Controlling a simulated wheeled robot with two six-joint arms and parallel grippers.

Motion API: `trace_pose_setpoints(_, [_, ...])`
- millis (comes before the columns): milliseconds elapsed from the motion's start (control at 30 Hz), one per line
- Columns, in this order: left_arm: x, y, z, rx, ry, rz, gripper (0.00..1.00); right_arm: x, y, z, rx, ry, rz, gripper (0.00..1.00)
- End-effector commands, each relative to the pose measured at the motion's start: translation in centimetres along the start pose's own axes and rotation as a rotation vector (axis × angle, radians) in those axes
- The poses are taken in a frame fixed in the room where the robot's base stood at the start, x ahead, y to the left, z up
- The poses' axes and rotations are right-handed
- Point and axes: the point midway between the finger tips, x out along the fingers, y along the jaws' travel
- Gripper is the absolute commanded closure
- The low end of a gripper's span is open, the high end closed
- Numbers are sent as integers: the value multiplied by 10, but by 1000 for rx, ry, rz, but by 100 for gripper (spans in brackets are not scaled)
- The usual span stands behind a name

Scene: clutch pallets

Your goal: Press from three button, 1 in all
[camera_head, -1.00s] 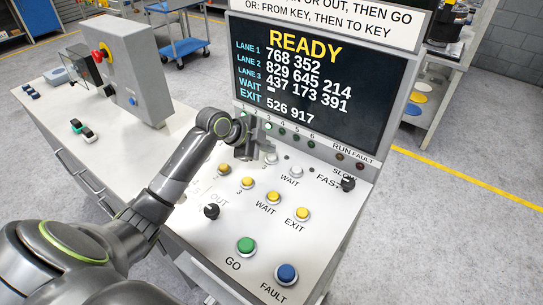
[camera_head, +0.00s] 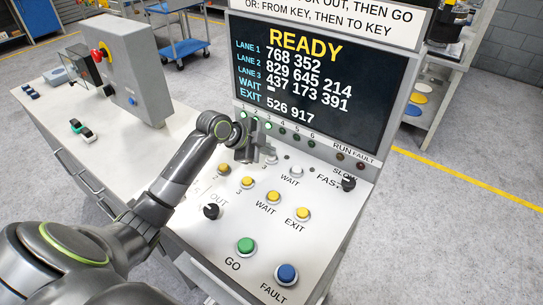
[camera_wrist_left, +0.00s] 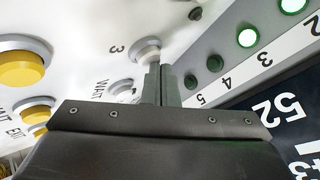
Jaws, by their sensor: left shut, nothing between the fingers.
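The from three button, a white button (camera_wrist_left: 146,51) with a black 3 beside it, shows in the left wrist view. In the head view, a white button (camera_head: 271,159) stands just right of my left gripper (camera_head: 247,155). My left gripper is shut and empty, its fingertips (camera_wrist_left: 160,72) pointing down at the panel close to that button. They overlap its near edge in the wrist view; I cannot tell whether they touch it. My right gripper is not in view.
A white WAIT button (camera_head: 296,171) and yellow buttons (camera_head: 247,183) lie close by. A green GO button (camera_head: 245,245), a blue FAULT button (camera_head: 286,273) and a black knob (camera_head: 211,211) are nearer. A grey box with a red knob (camera_head: 98,56) stands left.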

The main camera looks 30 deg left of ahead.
Motion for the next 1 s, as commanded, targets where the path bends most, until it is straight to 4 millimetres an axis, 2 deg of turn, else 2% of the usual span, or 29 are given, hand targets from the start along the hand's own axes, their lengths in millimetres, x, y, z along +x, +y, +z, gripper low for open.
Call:
trace_pose_setpoints(667, [3,3,3,-1,-1,2,100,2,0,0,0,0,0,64])
trace_pose_setpoints(1000, [-8,-6,-6,0,-1,2,100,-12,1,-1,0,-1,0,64])
